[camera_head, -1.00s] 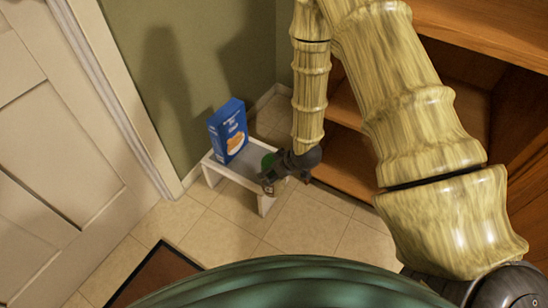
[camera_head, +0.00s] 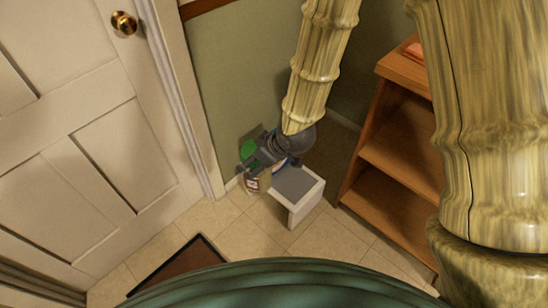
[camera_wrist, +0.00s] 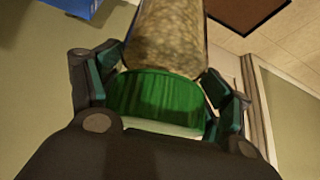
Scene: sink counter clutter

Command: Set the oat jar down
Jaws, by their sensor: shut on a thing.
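The oat jar has a green lid and a clear body full of pale oats. In the wrist view my gripper (camera_wrist: 160,100) has its two fingers on either side of the green lid, and the oat jar (camera_wrist: 165,38) extends away from the palm. In the head view my gripper (camera_head: 258,158) is at the left of the small stool (camera_head: 312,205), near the green wall. The oat jar's lid (camera_head: 247,149) shows beside the fingers, and part of its body shows below them. Whether its base touches anything is hidden.
A blue box (camera_head: 280,166) is mostly hidden behind my gripper; a blue corner also shows in the wrist view (camera_wrist: 85,6). The grey stool top is bare at its near part. A wooden shelf unit (camera_head: 395,150) stands right. A dark mat (camera_head: 180,265) lies on open tiled floor.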

